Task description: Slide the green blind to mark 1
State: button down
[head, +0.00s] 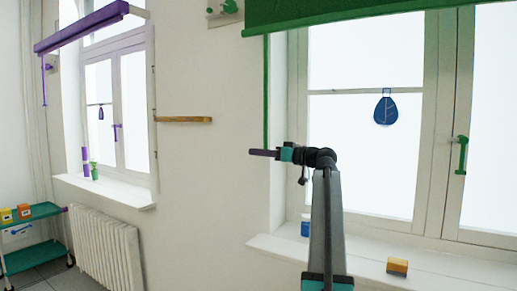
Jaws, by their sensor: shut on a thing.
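The green blind (345,12) is at the top right, rolled mostly up above the right window, with its upper part cut off by the frame. Its green pull cord (266,90) hangs straight down along the left edge of the window recess. My gripper (262,153) is at the lower end of the visible cord, pointing left, and is shut on the cord. The exact grip is too small to see. I can make out no readable mark 1.
A purple blind (85,25) with its own cord (43,85) hangs over the left window. A wooden shelf (184,120) sticks out between the windows. A radiator (105,255) is lower left.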

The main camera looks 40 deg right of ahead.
jog(key=shift+f, duration=0.7)
jog(key=c, duration=1.8)
grip_release()
jog(key=shift+d, duration=0.1)
jog(key=shift+o, duration=0.2)
jog(key=shift+s, duration=0.1)
jog(key=b+v, duration=0.1)
jog(key=v, duration=1.2)
jog(key=shift+s+b, duration=0.3)
jog(key=shift+b, duration=0.1)
